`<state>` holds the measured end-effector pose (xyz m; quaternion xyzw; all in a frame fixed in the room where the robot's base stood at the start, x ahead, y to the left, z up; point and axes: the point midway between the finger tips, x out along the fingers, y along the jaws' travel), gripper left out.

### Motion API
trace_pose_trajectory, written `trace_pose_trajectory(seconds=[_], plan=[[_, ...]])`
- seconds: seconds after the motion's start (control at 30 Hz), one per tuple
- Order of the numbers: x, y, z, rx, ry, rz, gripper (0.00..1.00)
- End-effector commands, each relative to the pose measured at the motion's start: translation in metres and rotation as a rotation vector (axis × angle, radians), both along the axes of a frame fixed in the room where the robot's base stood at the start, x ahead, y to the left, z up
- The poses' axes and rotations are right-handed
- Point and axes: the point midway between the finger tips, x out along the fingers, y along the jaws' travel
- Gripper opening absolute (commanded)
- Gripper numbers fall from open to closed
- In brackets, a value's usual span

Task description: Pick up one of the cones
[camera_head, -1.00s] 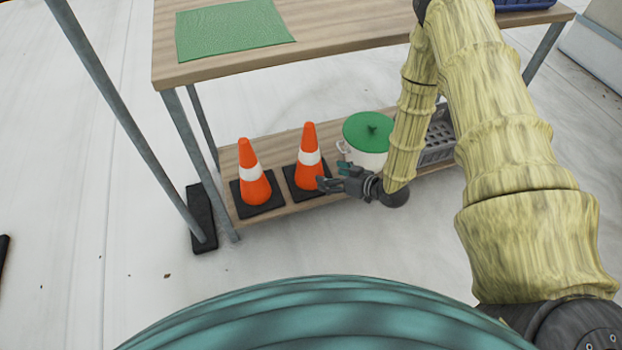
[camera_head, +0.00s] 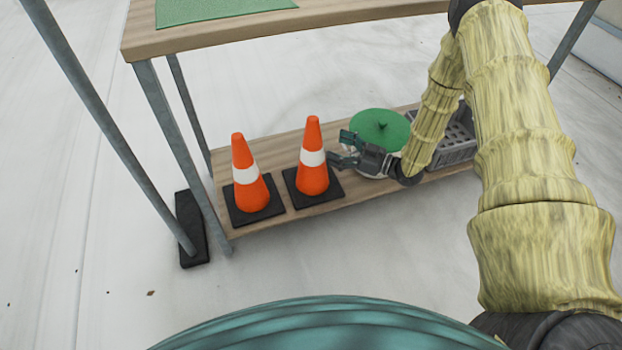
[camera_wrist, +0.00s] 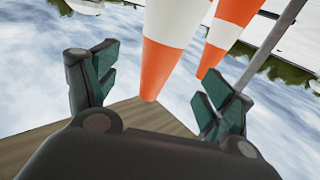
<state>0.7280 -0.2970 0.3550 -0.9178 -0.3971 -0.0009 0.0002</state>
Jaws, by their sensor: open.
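Two orange cones with white bands and black square bases stand upright on the lower shelf. In the head view the left cone (camera_head: 250,190) is nearer the table leg, and the right cone (camera_head: 312,178) is closer to my gripper. My gripper (camera_head: 338,150) is open, just right of the right cone. In the wrist view the near cone (camera_wrist: 162,65) appears upside down, its tip between the two fingers (camera_wrist: 155,95) but beyond them. The other cone (camera_wrist: 213,60) is behind it to the right. I see no contact with either cone.
A white pot with a green lid (camera_head: 380,126) stands behind my gripper on the lower shelf (camera_head: 285,216). A grey crate (camera_head: 458,140) is right of it. The tabletop (camera_head: 330,22) with a green mat (camera_head: 215,10) overhangs. A table leg (camera_head: 180,150) rises at the left.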

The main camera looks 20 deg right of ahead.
Motion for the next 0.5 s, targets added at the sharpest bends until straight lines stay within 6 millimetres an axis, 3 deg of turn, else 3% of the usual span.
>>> trace_pose_trajectory(seconds=[0.2,0.5], plan=[[0.021,0.022,-0.002,-0.001,-0.001,0.001,0.82],[0.033,0.037,0.0,0.0,0.0,0.003,0.82]])
